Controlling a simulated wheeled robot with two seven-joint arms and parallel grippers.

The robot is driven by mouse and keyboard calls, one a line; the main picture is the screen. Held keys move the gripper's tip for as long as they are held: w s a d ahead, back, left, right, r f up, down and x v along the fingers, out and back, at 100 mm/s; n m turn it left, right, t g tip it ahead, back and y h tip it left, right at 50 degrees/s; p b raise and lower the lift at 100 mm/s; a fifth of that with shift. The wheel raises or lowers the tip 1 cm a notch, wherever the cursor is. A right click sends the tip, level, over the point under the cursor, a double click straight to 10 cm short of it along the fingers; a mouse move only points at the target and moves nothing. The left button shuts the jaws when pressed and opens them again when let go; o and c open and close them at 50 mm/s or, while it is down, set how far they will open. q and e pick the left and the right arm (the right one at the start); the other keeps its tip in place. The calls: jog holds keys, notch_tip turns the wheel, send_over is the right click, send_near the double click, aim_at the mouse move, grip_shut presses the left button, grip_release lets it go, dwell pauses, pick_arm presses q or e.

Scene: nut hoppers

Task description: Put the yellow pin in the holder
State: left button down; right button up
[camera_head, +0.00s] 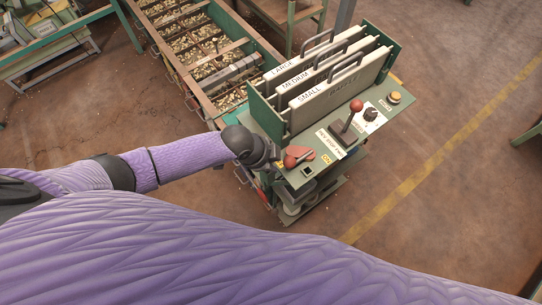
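My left arm comes in from the left, and its dark gripper (272,154) is at the front left corner of the green-grey control panel (375,136), beside a red lever or switch (298,156). Its fingers are too small and too dark to tell whether they are open or shut. I cannot make out a yellow pin or its holder for certain. A small yellow patch (278,165) shows just under the gripper, and a yellow label (326,158) is right of the red lever. My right gripper is out of view.
Baffle plates marked large, medium and small (325,85) stand upright behind the panel. A red-knobbed lever (351,118), a black dial (371,114) and a yellow-orange button (394,97) sit on the panel. A long nut hopper (195,45) runs behind.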

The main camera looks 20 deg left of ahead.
pick_arm(q)
jog(key=shift+f+b, duration=0.3)
jog(key=shift+f, duration=0.2)
jog(key=shift+c, duration=1)
grip_release()
jog(key=p+v, duration=0.4)
jog(key=v, duration=0.6)
